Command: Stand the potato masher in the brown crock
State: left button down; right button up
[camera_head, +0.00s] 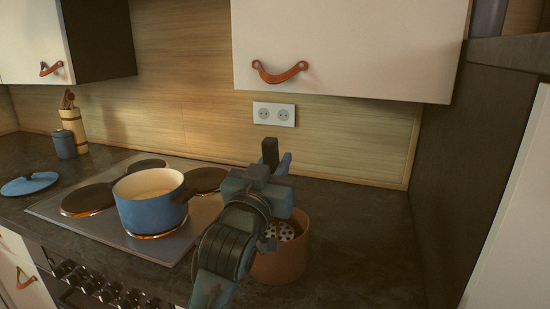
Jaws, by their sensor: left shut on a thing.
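The brown crock (287,264) stands on the dark counter to the right of the cooktop, partly hidden by my left arm. My left gripper (277,166) is above the crock's mouth, shut on the potato masher. Most of the masher's shaft and handle is hidden behind my gripper and wrist. I cannot tell whether the head touches the crock's bottom. My right gripper is not in view.
A blue pot (151,214) sits on the cooktop (181,246) to the left. A blue lid (29,184), a blue jar (64,145) and a wooden utensil holder (75,127) are at far left. A dark side wall (447,170) bounds the counter on the right.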

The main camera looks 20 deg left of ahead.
pick_arm(q)
notch_tip(320, 180, down, 3)
jog(key=shift+r+b, duration=0.1)
jog(key=shift+b, duration=0.6)
jog(key=shift+f+b, duration=0.3)
jog(key=shift+f, duration=0.45)
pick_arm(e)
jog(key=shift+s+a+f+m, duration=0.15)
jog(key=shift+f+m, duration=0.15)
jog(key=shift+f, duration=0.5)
pick_arm(q)
jog(key=shift+f, duration=0.1)
jog(key=shift+f+b, duration=0.15)
jog(key=shift+b, duration=0.15)
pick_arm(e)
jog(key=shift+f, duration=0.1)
